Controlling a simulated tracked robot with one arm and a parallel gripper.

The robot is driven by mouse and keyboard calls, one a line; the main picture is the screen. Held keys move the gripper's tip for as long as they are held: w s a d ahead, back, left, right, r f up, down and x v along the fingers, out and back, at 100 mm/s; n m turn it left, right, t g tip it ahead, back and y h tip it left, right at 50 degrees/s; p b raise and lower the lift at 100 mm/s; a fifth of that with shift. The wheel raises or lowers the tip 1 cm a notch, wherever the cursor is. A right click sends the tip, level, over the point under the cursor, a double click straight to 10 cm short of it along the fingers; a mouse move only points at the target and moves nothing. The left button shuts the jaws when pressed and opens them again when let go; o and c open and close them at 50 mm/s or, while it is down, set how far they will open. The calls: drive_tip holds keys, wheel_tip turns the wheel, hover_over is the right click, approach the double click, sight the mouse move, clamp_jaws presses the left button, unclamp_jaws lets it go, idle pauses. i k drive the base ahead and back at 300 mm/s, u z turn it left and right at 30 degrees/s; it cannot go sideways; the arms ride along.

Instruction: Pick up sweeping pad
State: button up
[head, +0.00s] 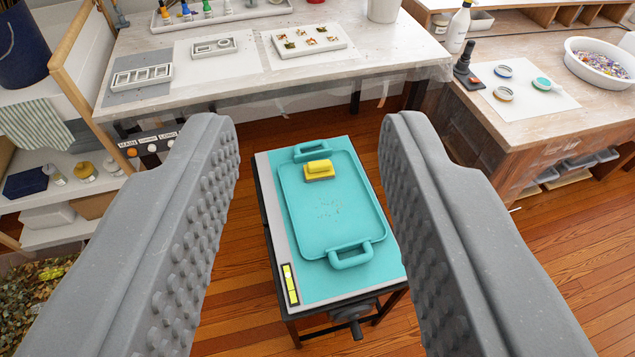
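The sweeping pad appears to be the small yellow block with a grey base (319,170). It sits inside the teal tray (330,245) near its far end. The tray has a handle at each end, and small dark crumbs lie on its floor. It rests on a small stand with a teal and grey top (283,243). My gripper (318,135) is open and empty, its two grey studded fingers wide apart on either side of the stand in the picture. The pad shows between them, farther off and untouched.
A yellow level (290,284) lies on the stand's near left corner. A long worktable (390,58) with moulds and bottles stands behind. Another bench (520,125) with a white bowl (600,62) is at the right, shelves (75,190) at the left. Wooden floor (460,265) is open around the stand's right.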

sight(318, 171)
drive_tip(key=z, duration=0.45)
drive_tip(key=k, duration=0.5)
drive_tip(key=z, duration=0.9)
drive_tip(key=k, duration=0.85)
drive_tip(key=z, duration=0.55)
drive_tip(key=i, duration=2.15)
drive_tip(key=u, duration=0.45)
drive_tip(key=i, duration=1.55)
drive_tip(key=u, duration=1.2)
drive_tip(key=i, duration=1.2)
drive_tip(key=u, duration=0.95)
drive_tip(key=i, duration=0.5)
drive_tip(key=u, duration=0.3)
